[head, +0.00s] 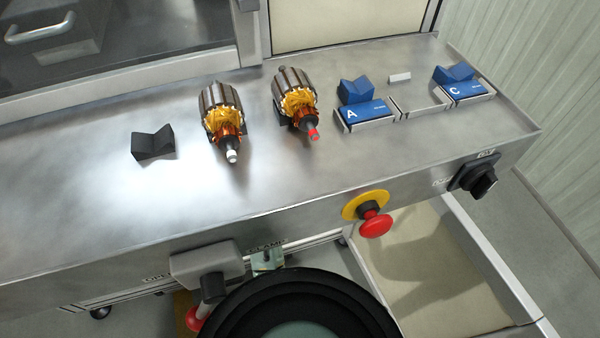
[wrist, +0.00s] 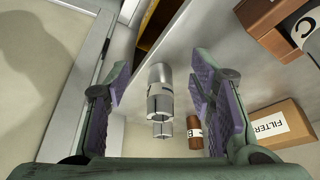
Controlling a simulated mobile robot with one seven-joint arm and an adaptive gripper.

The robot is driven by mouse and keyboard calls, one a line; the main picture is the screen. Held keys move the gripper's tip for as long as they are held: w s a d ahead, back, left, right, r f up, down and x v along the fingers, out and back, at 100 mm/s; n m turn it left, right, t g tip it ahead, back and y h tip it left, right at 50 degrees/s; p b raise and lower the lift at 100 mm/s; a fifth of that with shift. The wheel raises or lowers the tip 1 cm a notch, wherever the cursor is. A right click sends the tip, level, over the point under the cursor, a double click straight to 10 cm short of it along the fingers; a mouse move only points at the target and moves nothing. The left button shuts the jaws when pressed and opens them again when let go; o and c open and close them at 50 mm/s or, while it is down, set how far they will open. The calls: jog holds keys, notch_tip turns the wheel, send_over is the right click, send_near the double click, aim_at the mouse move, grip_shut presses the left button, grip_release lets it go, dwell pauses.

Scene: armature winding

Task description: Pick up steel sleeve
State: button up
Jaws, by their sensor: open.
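A bright steel sleeve (wrist: 159,88), a slotted metal cylinder, shows in the middle of the wrist view. A narrower slotted metal piece (wrist: 162,129) shows just below it; I cannot tell whether they are joined. My gripper (wrist: 158,84) is open, with one purple-padded finger on each side of the sleeve in the picture. A gap shows between each pad and the metal, and nothing is held. The sleeve and my gripper fingers cannot be made out in the head view.
In the wrist view, a brown cylinder (wrist: 194,132), a FILTER box (wrist: 275,124) and a brown C-marked holder (wrist: 272,22) lie right. The head view's bench has two armatures (head: 222,112) (head: 295,100), a black V-block (head: 153,143), blue A and C blocks (head: 362,112) (head: 467,90) and a red stop button (head: 376,224).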

jog(key=w+d, duration=0.1)
jog(key=w+d+p, duration=0.1)
jog(key=w+d, duration=0.1)
jog(key=shift+w+d+f+p, duration=0.15)
jog(key=shift+w+f+p, duration=0.15)
jog(key=shift+w+p, duration=0.1)
jog(key=shift+w+d+f, duration=0.1)
jog(key=shift+f, duration=0.2)
jog(key=shift+c, duration=0.5)
grip_shut()
